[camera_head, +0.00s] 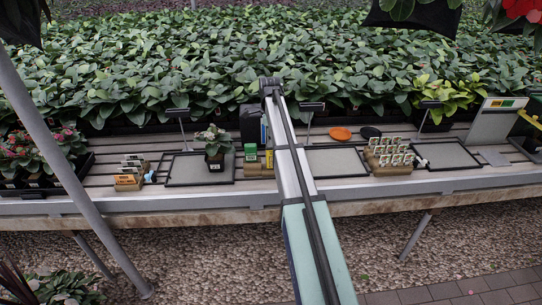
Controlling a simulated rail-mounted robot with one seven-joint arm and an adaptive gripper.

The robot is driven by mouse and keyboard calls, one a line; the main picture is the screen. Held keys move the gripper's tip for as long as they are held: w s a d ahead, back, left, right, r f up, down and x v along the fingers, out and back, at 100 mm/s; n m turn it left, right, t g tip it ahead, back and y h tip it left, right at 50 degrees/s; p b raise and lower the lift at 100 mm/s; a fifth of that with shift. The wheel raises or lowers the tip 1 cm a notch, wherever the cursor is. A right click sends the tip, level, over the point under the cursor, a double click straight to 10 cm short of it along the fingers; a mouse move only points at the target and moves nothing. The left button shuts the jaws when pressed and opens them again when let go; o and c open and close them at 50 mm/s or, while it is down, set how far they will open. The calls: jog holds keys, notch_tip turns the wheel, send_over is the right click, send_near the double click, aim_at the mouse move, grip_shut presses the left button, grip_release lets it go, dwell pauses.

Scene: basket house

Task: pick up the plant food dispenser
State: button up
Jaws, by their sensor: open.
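A small green-capped container with a pale body (250,153) stands on the slatted bench, just left of my arm. It looks like the plant food dispenser, but its label is too small to read. My arm reaches up from the bottom of the picture, passes to the right of the container and ends over the plants behind the bench. I cannot make out gripper fingers at its far end. Part of the bench behind the arm is hidden.
A black box (250,123) stands behind the container. A potted plant (214,145) stands on a tray to the left. Wooden label holders (129,178) stand farther left, with more (391,160) on the right. An orange dish (341,133) lies right of my arm. A slanted pole (68,165) crosses the left side.

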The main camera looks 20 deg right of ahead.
aim_at(271, 154)
notch_tip(271, 154, down, 4)
jog(key=shift+r+p, duration=0.2)
jog(key=shift+p, duration=0.1)
jog(key=shift+d+f+p, duration=0.15)
jog(key=shift+f+p, duration=0.4)
jog(key=shift+f, duration=0.8)
jog(key=shift+d+f+p, duration=0.1)
jog(key=shift+f+p, duration=0.4)
jog(key=shift+f, duration=0.8)
jog(key=shift+s, duration=0.1)
grip_shut()
